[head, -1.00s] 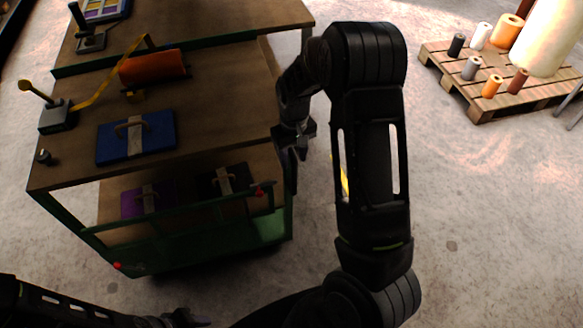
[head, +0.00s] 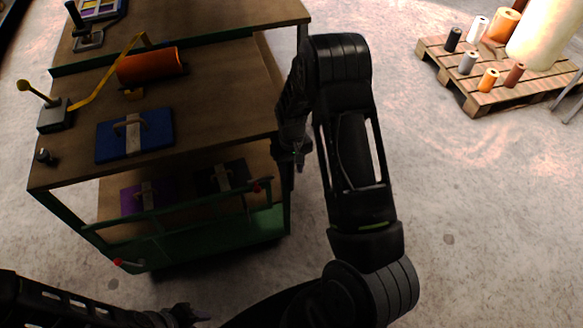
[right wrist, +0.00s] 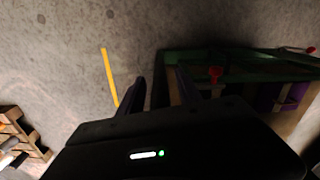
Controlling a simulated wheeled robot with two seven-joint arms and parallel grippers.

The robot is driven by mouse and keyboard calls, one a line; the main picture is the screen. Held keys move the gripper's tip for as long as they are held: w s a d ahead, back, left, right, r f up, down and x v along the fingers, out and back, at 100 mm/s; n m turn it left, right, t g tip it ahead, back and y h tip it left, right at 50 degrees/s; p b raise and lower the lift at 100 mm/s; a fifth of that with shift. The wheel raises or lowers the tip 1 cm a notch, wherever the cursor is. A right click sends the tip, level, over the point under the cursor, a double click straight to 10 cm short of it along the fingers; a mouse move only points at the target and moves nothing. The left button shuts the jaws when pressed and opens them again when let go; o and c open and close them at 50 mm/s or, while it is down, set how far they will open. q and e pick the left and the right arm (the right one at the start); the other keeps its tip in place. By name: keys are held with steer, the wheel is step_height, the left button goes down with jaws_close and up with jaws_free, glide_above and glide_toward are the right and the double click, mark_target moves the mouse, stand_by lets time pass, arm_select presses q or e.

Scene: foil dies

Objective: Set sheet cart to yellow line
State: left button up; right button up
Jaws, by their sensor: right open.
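A yellow line (right wrist: 109,76) lies on the floor in the right wrist view, left of my right gripper (right wrist: 160,90). My arm hides it in the head view. A green-framed wooden unit (head: 215,237) stands at left in the head view; whether it is the sheet cart I cannot tell. No other clear cart shows. My right gripper (head: 297,160) is open and empty beside the unit's near right corner; contact cannot be told. Red knobs show on the unit's front, one in the right wrist view (right wrist: 215,73). My left gripper (head: 183,315) is dark at the bottom; its jaws are unclear.
A pallet (head: 475,92) with several rolls stands at right. Floor between is clear.

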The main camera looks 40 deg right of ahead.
steer(key=shift+c, duration=0.4)
jaws_close()
steer(key=shift+a, duration=0.1)
stand_by(0.9)
